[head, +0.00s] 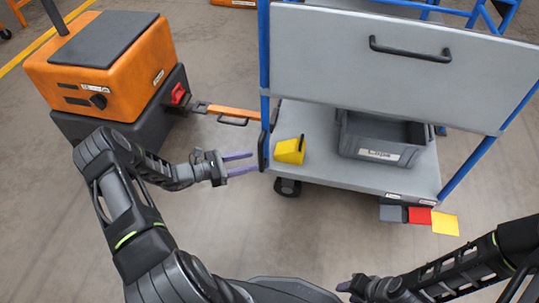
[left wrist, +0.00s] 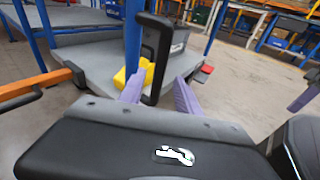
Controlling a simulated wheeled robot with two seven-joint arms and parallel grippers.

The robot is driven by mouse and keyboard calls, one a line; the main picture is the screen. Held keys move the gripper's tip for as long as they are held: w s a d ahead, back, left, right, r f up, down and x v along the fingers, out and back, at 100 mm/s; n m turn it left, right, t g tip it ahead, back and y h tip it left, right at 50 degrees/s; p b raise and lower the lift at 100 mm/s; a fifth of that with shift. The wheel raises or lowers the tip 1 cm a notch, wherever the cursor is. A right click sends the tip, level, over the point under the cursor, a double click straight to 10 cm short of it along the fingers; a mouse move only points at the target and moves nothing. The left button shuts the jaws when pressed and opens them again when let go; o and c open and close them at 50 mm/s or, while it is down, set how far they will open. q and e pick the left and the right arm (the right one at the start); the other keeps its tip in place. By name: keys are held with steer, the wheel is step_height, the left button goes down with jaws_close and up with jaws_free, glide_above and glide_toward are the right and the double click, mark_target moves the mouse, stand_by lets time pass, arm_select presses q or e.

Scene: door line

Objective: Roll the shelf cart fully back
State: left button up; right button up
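The shelf cart (head: 310,158) stands at the upper right of the head view, with blue posts, a grey upper panel and a grey lower shelf. A black upright handle (head: 263,151) is on its near left post; it also shows in the left wrist view (left wrist: 156,58). My left gripper (head: 253,162) is open, its two purple fingers pointing at this handle. In the left wrist view the handle's lower part appears between the fingertips; contact cannot be told. My right gripper (head: 345,287) is low in the head view, partly hidden, away from the cart.
A grey bin (head: 380,138) and a yellow holder (head: 290,151) sit on the cart's lower shelf. An orange tugger (head: 95,65) stands left, its orange bar (head: 232,112) reaching toward the cart. Grey, red and yellow tags (head: 419,216) are at the shelf's front edge. Floor before the cart is clear.

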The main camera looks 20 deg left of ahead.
arm_select(q)
step_height(320, 180, up, 4)
steer(key=shift+w+f+n+t+h, duration=0.1)
steer(key=shift+f+n+t+h, duration=0.2)
steer(key=shift+t+h, duration=0.3)
steer(key=b+x, duration=0.1)
steer(key=x, duration=0.6)
steer(key=shift+w+d, duration=0.25)
steer(key=shift+w, duration=0.05)
steer(key=shift+c, duration=0.2)
jaws_close()
stand_by(0.8)
